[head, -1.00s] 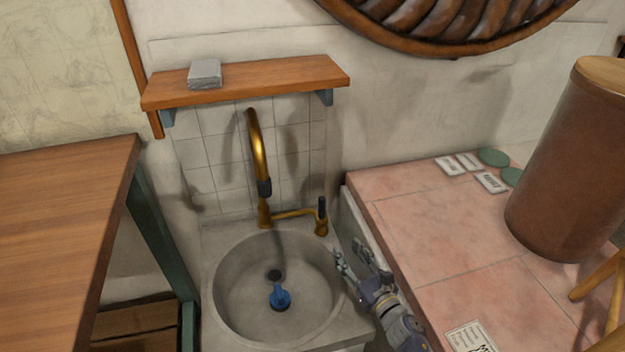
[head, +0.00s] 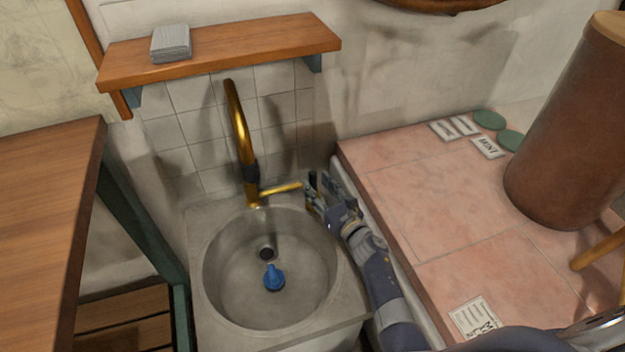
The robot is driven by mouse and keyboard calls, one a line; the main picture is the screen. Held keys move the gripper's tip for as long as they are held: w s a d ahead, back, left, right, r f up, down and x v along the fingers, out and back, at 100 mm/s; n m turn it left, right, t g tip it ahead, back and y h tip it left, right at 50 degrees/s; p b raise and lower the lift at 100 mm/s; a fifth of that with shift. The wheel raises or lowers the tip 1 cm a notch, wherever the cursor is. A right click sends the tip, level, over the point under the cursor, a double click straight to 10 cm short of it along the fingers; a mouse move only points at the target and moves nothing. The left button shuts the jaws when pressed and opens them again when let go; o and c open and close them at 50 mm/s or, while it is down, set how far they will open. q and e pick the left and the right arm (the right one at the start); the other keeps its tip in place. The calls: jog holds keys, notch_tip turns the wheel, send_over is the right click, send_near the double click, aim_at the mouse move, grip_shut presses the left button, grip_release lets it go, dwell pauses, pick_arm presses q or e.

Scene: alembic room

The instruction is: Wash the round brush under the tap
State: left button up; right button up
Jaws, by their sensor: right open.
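The blue round brush (head: 273,279) lies in the round grey sink basin (head: 308,292), just in front of the dark drain hole. The brass tap (head: 240,135) stands behind the basin, its spout arching up. No water stream shows. A brass side arm (head: 280,189) runs right from the tap's foot towards a lever, which my right gripper mostly hides. My right gripper (head: 314,190) is open at the basin's back right, by the end of that side arm. Whether its fingers touch the lever I cannot tell. My left gripper is not in view.
A wooden shelf (head: 225,50) with a grey block (head: 171,43) hangs above the tap. A wooden table (head: 45,215) stands left. Right is a pink tiled counter (head: 420,200) with small cards, green discs (head: 489,119) and a large brown cylinder (head: 570,125).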

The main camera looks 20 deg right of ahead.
aim_at(315, 182)
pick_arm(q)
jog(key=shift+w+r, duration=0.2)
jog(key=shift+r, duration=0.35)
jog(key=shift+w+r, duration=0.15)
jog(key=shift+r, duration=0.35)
pick_arm(e)
jog(key=shift+x, duration=1.75)
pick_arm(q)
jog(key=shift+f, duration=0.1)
pick_arm(e)
grip_shut()
